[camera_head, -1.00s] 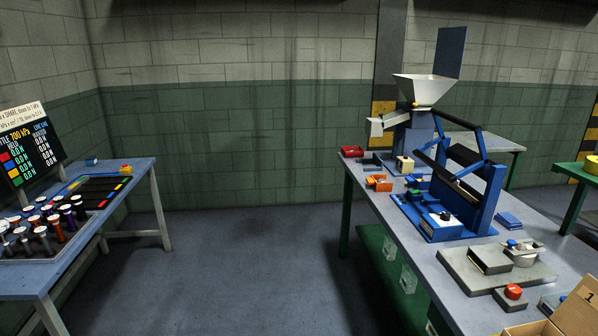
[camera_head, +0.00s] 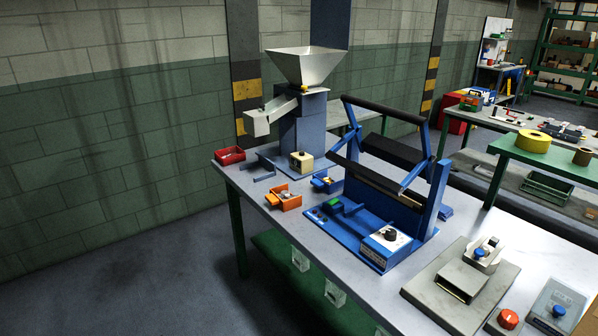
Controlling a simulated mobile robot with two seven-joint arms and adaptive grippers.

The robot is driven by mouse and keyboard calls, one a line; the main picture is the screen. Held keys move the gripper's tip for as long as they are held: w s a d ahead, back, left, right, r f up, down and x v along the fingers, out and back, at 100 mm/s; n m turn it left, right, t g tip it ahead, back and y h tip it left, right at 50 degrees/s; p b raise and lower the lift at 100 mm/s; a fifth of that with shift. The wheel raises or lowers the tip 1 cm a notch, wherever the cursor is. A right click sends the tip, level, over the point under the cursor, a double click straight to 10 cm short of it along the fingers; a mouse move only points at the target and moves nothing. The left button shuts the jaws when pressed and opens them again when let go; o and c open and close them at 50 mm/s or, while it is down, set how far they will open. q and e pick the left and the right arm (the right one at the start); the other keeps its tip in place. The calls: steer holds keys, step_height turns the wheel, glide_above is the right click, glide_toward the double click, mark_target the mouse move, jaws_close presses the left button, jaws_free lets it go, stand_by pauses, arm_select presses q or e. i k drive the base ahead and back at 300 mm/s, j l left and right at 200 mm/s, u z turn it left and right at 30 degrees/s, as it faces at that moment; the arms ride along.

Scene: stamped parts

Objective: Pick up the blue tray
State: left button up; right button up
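A small blue tray (camera_head: 327,182) sits on the grey workbench (camera_head: 240,183), between the orange tray (camera_head: 284,201) and the blue frame machine (camera_head: 385,205). It looks upright, with small light-coloured parts in it, too small to tell apart. A red tray (camera_head: 229,156) stands at the bench's far left corner, and it also holds small parts. Neither of my grippers is in view.
A hopper machine (camera_head: 304,115) stands behind the trays, with a cream box (camera_head: 301,162) at its foot. A grey plate device (camera_head: 455,285) and a red button box (camera_head: 508,320) are at the bench's near right. The floor (camera_head: 150,270) left of the bench is clear.

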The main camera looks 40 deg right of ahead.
mark_target(320, 181)
steer(key=i+z, duration=0.4)
steer(key=i+j+z, duration=0.2)
steer(key=i+z, duration=0.15)
steer(key=i+j+z, duration=0.25)
steer(key=z, duration=0.15)
steer(key=i+j+z, duration=0.4)
